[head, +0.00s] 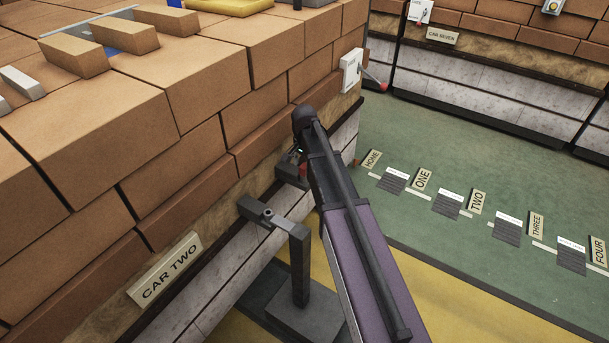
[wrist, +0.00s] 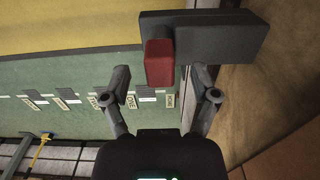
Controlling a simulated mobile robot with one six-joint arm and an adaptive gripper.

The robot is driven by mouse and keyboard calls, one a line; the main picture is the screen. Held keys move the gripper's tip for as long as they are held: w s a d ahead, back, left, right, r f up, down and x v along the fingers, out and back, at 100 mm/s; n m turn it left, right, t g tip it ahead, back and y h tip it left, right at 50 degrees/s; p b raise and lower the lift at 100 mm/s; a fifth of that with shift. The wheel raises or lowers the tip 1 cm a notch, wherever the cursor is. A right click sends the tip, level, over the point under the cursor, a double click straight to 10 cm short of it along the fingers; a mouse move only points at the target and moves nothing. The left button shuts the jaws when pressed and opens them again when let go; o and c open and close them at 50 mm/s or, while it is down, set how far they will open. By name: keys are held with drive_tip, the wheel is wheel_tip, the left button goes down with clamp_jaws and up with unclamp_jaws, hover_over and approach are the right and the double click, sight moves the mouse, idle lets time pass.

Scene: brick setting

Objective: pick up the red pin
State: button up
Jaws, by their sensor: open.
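The red pin (wrist: 159,62) is a short red block in the wrist view, projecting from a dark grey block (wrist: 222,38). My gripper (wrist: 160,74) is open, with one finger on each side of the pin's lower end. Gaps show between the fingers and the pin; I see no contact. In the head view a small red patch (head: 303,170) shows beside a dark fitting on the side of the brick car, largely hidden by my arm. My gripper is mostly hidden there too.
The stacked brick car with the CAR TWO label (head: 166,270) fills the left. A dark grey post with a cross arm (head: 299,262) stands close to its side. A white lever plate (head: 351,72) is on its end. Green floor with labelled markers lies clear at right.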

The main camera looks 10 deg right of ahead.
drive_tip(key=shift+f+b, duration=0.35)
drive_tip(key=shift+f, duration=0.2)
drive_tip(key=shift+c, duration=0.2)
clamp_jaws()
